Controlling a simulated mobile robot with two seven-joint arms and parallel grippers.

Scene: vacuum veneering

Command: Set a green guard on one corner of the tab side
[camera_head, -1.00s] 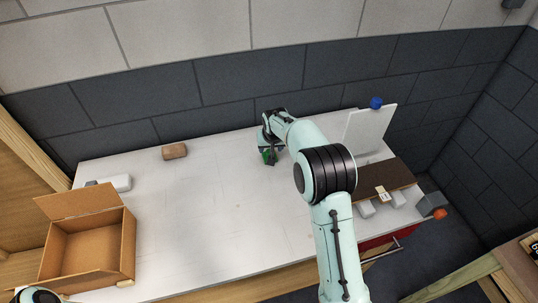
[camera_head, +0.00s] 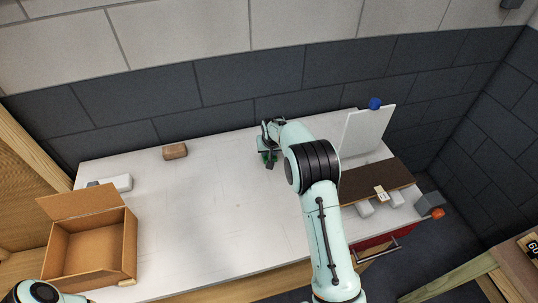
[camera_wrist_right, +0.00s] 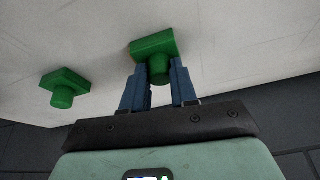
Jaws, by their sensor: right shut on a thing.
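My right gripper (camera_head: 268,158) is at the back middle of the white table. In the right wrist view its blue fingers (camera_wrist_right: 159,92) are shut on the round knob of a green guard (camera_wrist_right: 152,43). I cannot tell whether this guard still touches the table. A second green guard (camera_wrist_right: 66,84) sits on the table beside it, to the left. A dark brown board (camera_head: 358,184) lies at the right on light blocks, with a small pale tab (camera_head: 381,192) at its front edge. My left gripper is not in view; only part of my left arm shows at the bottom left.
A white panel (camera_head: 368,131) with a blue knob (camera_head: 375,103) stands behind the board. A grey block (camera_head: 428,202) and an orange knob (camera_head: 438,213) are at the right. An open cardboard box (camera_head: 88,252) and a brown block (camera_head: 174,151) are at the left. The table's middle is clear.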

